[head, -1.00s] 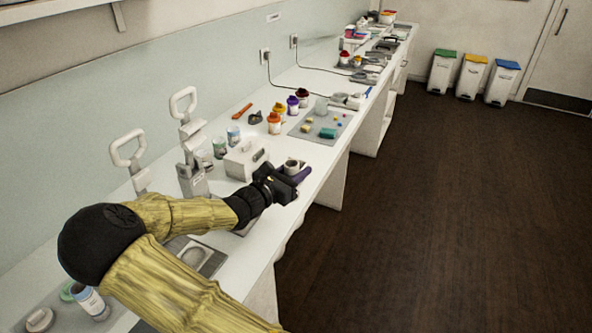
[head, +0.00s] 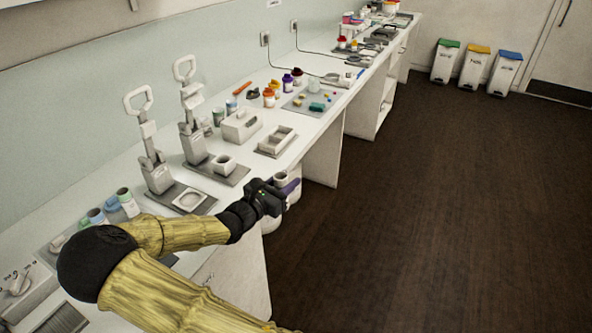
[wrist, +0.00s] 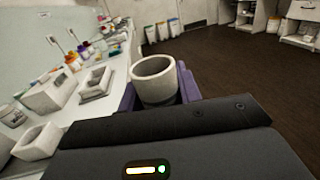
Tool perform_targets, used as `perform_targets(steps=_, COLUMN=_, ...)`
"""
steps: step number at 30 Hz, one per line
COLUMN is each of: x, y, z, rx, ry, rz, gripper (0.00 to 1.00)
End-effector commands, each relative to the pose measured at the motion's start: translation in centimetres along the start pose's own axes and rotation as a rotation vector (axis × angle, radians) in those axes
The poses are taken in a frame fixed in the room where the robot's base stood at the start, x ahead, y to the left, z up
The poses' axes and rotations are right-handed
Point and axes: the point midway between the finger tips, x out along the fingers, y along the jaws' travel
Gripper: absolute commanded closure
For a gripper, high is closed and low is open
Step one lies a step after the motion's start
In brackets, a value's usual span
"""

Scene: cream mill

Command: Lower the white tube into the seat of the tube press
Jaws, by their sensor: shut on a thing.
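My gripper (head: 280,189) has purple fingers and is shut on the white tube (head: 284,178). The tube is upright and open at the top, just off the counter's front edge. In the wrist view the tube (wrist: 154,82) stands between the purple fingers (wrist: 160,100). Two lever presses stand on the counter, left of my gripper. The farther press (head: 191,130) has a raised, cup-like white seat (head: 224,163) on a grey base. The nearer press (head: 156,172) has a low, flat, rounded seat (head: 188,200). I cannot tell for certain which is the tube press.
Several jars and a grey mat (head: 312,102) lie farther along the counter. Capped tubes (head: 126,200) stand at the near left. The floor (head: 420,220) to the right is clear.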

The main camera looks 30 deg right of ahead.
Motion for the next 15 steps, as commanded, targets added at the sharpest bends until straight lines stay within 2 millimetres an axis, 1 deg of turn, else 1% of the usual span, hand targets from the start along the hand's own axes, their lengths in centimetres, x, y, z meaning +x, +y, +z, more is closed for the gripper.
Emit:
perform_targets(steps=3, x=-1.3, y=0.7, z=-1.8, rx=-0.003, ry=0.0, rz=0.024, gripper=0.89)
perform_targets(steps=5, x=-1.9, y=0.9, z=-2.7, rx=-0.003, ry=0.0, rz=0.035, gripper=0.89)
perform_targets(steps=10, x=-4.0, y=1.6, z=-5.7, rx=-0.003, ry=0.002, rz=0.071, gripper=0.89)
perform_targets(steps=14, x=-6.0, y=1.9, z=-8.6, rx=-0.004, ry=0.003, rz=0.105, gripper=0.89)
perform_targets(steps=15, x=-6.8, y=1.9, z=-9.8, rx=-0.007, ry=0.004, rz=0.119, gripper=0.89)
